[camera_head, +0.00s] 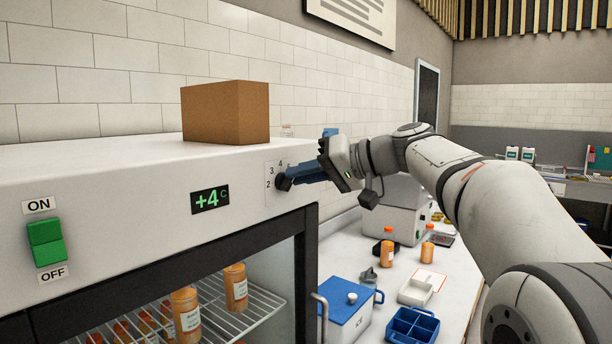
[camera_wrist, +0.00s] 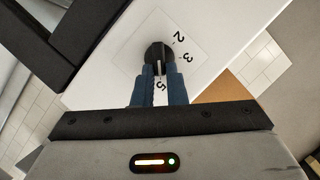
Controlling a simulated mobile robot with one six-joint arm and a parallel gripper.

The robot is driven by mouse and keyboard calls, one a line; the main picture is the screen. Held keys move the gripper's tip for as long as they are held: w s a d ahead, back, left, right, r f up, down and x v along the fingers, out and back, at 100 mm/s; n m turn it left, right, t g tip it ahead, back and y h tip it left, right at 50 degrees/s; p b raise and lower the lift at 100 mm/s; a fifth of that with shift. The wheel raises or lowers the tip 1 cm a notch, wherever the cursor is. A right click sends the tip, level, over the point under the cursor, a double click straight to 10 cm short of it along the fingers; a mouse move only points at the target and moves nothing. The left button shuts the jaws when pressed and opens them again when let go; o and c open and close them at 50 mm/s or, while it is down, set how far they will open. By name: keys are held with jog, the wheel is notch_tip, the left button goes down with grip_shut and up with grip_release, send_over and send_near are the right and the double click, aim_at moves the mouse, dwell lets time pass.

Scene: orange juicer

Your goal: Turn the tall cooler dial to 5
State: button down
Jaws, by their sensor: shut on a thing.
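The tall cooler (camera_head: 120,200) fills the left of the head view, with a green +4 display on its top panel. Its black dial (camera_head: 283,183) sits at the panel's right end, on a white plate with numbers. In the wrist view the dial (camera_wrist: 158,54) shows with 2, 3 and 5 around it; its white pointer line runs down toward the 5. My gripper (camera_head: 290,179) reaches in from the right with blue fingers. In the wrist view the gripper (camera_wrist: 159,70) is shut on the dial, one finger on each side. The fingers hide part of the number plate.
A cardboard box (camera_head: 225,112) stands on the cooler's top. A green ON/OFF switch (camera_head: 46,243) is at the panel's left. Bottles (camera_head: 186,312) stand on the cooler's wire shelf. A blue ice box (camera_head: 350,308) and a blue tray (camera_head: 411,325) are on the white counter at right.

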jog(key=shift+r, duration=0.1)
dwell(0.5)
jog(key=c, duration=1.6)
grip_release()
jog(key=shift+a, duration=0.15)
jog(key=shift+c, duration=0.2)
jog(key=shift+o, duration=0.9)
jog(key=b+v, duration=0.1)
jog(key=v, duration=0.6)
jog(key=shift+d, duration=0.45)
jog(key=shift+s, duration=0.1)
